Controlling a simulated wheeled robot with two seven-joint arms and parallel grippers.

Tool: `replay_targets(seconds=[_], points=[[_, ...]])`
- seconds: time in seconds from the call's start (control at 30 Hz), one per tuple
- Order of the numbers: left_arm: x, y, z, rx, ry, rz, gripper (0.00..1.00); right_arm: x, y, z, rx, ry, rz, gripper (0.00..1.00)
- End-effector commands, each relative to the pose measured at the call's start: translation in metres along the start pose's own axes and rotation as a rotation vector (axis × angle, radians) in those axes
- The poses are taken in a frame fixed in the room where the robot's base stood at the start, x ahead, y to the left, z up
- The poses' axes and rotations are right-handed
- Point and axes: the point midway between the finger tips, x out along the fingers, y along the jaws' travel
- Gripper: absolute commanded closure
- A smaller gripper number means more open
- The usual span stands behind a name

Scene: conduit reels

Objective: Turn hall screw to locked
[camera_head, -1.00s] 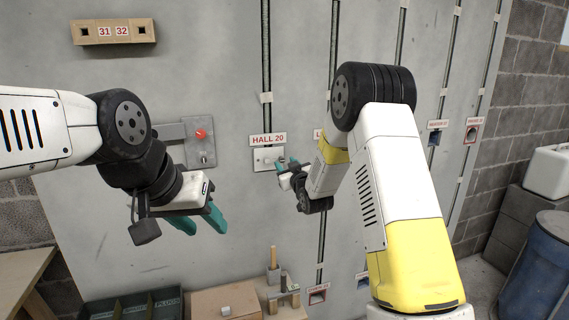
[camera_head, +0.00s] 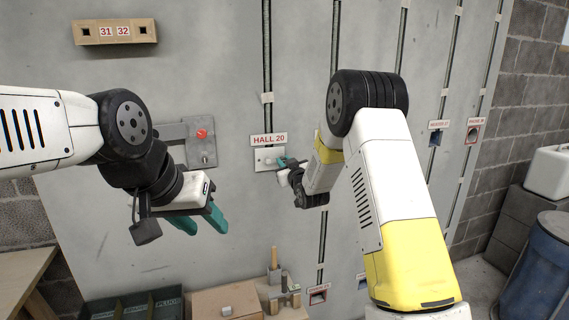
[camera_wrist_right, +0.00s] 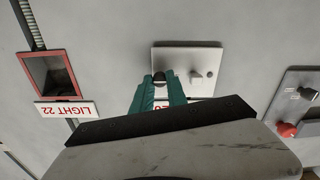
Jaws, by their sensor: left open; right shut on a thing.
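The hall plate (camera_head: 267,160) is a pale box on the grey wall under the "HALL 20" label (camera_head: 268,139). The plate also shows in the right wrist view (camera_wrist_right: 187,56). My right gripper (camera_head: 283,162) is at the plate's right side. In the right wrist view its teal fingers (camera_wrist_right: 160,88) are shut on a small dark screw head (camera_wrist_right: 160,75) at the plate. The fingers hide part of the screw, and its lock position cannot be read. My left gripper (camera_head: 205,222) is open and empty, pointing down in front of the wall.
A grey plate with a red button (camera_head: 201,133) is left of the hall plate. A "31 32" block (camera_head: 114,31) is above. Boxes and tools (camera_head: 225,300) stand below. A blue barrel (camera_head: 540,270) is at right. A red-framed "LIGHT 22" opening (camera_wrist_right: 50,74) shows in the right wrist view.

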Motion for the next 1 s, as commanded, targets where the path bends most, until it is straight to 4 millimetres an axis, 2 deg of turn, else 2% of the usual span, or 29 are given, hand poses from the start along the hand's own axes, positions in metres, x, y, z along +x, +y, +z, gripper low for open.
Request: replay_targets(seconds=[0.37, 1.0], points=[[0.0000, 0.0000, 0.0000, 0.000, 0.000, 0.000, 0.55, -0.0003, 0.0011, 0.0001, 0.157, 0.000, 0.001, 1.00], [0.0000, 0.0000, 0.0000, 0.000, 0.000, 0.000, 0.55, -0.0003, 0.0024, 0.0011, 0.752, 0.000, 0.003, 1.00]])
